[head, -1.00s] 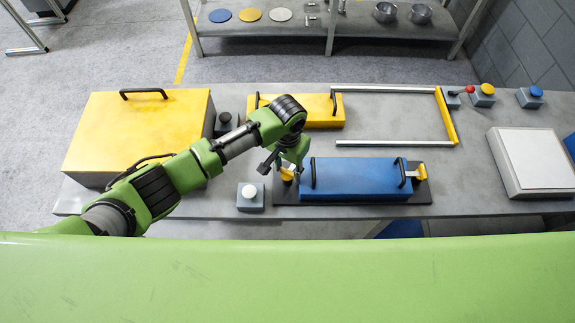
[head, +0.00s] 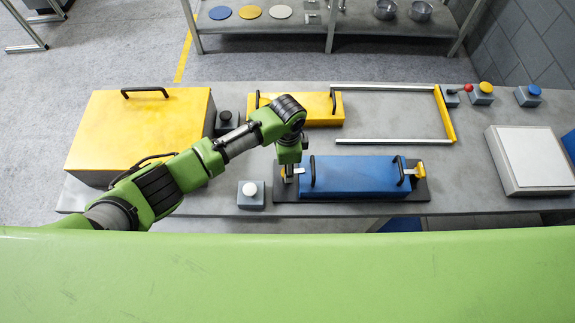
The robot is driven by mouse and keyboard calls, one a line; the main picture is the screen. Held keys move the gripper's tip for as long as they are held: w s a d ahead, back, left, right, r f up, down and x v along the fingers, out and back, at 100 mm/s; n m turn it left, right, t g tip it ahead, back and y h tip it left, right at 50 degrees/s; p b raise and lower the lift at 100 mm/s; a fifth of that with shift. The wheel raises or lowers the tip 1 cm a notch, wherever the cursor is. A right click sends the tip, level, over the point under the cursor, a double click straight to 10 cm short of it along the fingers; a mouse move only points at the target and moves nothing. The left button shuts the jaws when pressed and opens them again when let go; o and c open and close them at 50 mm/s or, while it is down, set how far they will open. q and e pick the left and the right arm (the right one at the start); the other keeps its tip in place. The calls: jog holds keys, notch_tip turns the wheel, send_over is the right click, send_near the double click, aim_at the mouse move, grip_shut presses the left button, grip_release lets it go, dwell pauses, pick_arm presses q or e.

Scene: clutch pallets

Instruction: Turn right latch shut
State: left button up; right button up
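The blue box (head: 360,176) lies on a dark base plate (head: 345,195) on the grey table, with a black handle near each end. The right latch (head: 420,169) is a small yellow piece at the box's right end, with a light grey part beside it. No gripper is near it, and its exact turn is too small to tell. My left gripper (head: 289,177) points down at the box's left end, over the left latch (head: 299,170). It hides most of that latch; its fingers are too small to read. My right gripper is not in view.
A yellow case (head: 138,130) stands at the left, and a smaller yellow box (head: 300,110) lies behind the blue one. A white-button box (head: 250,195) is just left of the base plate. A metal rail frame (head: 393,142) and a pale flat panel (head: 537,160) are at the right.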

pick_arm(q)
jog(key=shift+m, duration=0.7)
jog(key=o, duration=1.1)
notch_tip(320, 180, up, 12)
dwell(0.3)
